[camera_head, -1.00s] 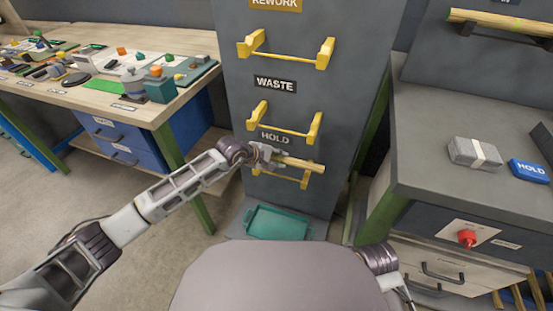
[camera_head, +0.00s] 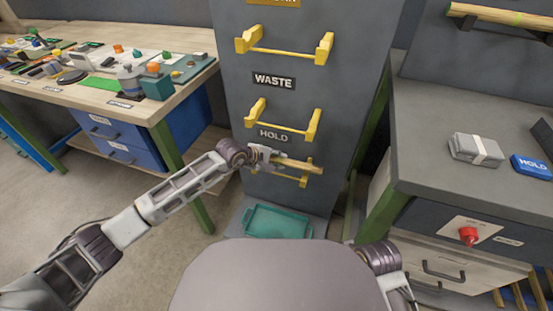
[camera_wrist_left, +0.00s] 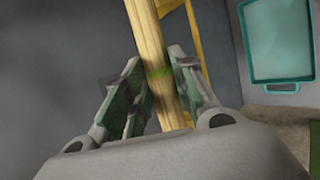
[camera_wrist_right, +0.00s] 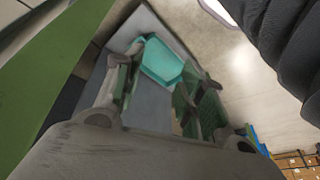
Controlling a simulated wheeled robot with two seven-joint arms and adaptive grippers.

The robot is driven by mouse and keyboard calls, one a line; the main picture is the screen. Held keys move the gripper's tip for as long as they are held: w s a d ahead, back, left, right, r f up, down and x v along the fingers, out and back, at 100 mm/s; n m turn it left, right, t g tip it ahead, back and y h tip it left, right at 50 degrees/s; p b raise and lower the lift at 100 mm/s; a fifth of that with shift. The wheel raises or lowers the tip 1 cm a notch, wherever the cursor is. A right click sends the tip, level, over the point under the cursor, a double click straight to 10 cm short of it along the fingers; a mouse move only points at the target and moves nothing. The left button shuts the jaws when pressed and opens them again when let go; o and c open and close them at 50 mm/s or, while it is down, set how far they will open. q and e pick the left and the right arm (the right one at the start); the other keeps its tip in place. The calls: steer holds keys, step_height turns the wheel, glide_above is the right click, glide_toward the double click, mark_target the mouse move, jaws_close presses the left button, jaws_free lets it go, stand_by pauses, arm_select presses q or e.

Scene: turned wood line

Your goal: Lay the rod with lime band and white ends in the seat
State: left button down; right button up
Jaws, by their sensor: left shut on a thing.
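My left gripper (camera_head: 264,154) is shut on a pale wooden rod (camera_head: 301,163) in front of the yellow bracket pair (camera_head: 304,181) below the HOLD label. In the left wrist view the rod (camera_wrist_left: 148,38) runs between the fingers, with a lime band (camera_wrist_left: 158,73) at the grip. I cannot see white ends on it. The rod looks close to the bracket, but I cannot tell whether it touches. Another wooden rod (camera_head: 485,16) with a small lime mark lies in a holder at the upper right. My right gripper (camera_wrist_right: 158,72) is open and empty.
Empty yellow brackets (camera_head: 284,47) and (camera_head: 283,120) sit higher on the grey panel, the lower pair under WASTE. A teal tray (camera_head: 277,223) lies below. A cluttered bench (camera_head: 150,112) is left; a grey cabinet (camera_head: 430,120) with a red button (camera_head: 468,236) is right.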

arm_select(q)
steer(key=shift+f, duration=0.45)
steer(key=shift+f+b, duration=0.5)
steer(key=shift+f, duration=0.05)
step_height(320, 180, down, 2)
steer(key=shift+f+b, duration=0.2)
steer(key=shift+b, duration=0.7)
arm_select(e)
step_height(320, 180, down, 6)
steer(key=a+t+y, duration=0.1)
steer(key=a, duration=0.1)
steer(key=shift+w+f, duration=0.15)
steer(key=shift+w, duration=0.1)
steer(key=shift+w+a, duration=0.1)
steer(key=shift+w, duration=0.05)
arm_select(q)
steer(key=c, duration=1.1)
jaws_free()
